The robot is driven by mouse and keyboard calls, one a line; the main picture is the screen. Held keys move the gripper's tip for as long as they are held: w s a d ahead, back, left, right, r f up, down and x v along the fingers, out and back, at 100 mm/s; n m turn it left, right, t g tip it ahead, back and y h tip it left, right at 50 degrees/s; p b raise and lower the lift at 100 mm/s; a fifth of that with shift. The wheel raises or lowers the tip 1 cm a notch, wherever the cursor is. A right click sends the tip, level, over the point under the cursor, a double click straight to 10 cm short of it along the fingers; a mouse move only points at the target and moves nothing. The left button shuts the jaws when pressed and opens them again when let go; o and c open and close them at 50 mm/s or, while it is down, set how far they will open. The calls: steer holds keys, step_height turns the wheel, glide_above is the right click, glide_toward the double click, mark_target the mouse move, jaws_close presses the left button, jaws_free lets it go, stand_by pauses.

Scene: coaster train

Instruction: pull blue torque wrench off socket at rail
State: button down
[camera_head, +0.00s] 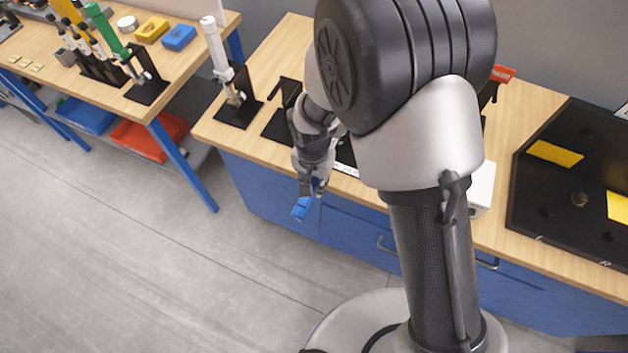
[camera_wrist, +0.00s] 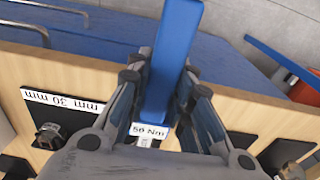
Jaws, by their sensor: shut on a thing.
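The blue torque wrench (camera_head: 302,208) is in my gripper (camera_head: 313,186), which hangs just in front of the workbench edge. In the wrist view the blue handle (camera_wrist: 172,58) runs up between the fingers of my gripper (camera_wrist: 160,88), which are shut on it. A white label reading about 56 Nm (camera_wrist: 149,131) sits at the lower end of the handle. The wrench's head is hidden below the gripper body, so I cannot tell whether it touches a socket. A metal socket-like part (camera_wrist: 48,136) stands on a black plate beside a 30 mm label (camera_wrist: 62,100).
The wooden workbench (camera_head: 262,60) has blue drawers below. A white-handled wrench (camera_head: 216,46) stands in a black holder to the left. A green-handled tool (camera_head: 105,30) stands on the left table. A black panel (camera_head: 560,190) lies at the right. Floor in front is clear.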

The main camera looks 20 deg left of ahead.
steer(key=shift+w+a+r+p, duration=0.15)
steer(key=shift+r+p, duration=0.4)
steer(key=shift+r, duration=0.5)
steer(key=shift+r+p, duration=2.05)
steer(key=shift+r, duration=0.9)
steer(key=shift+d, duration=0.2)
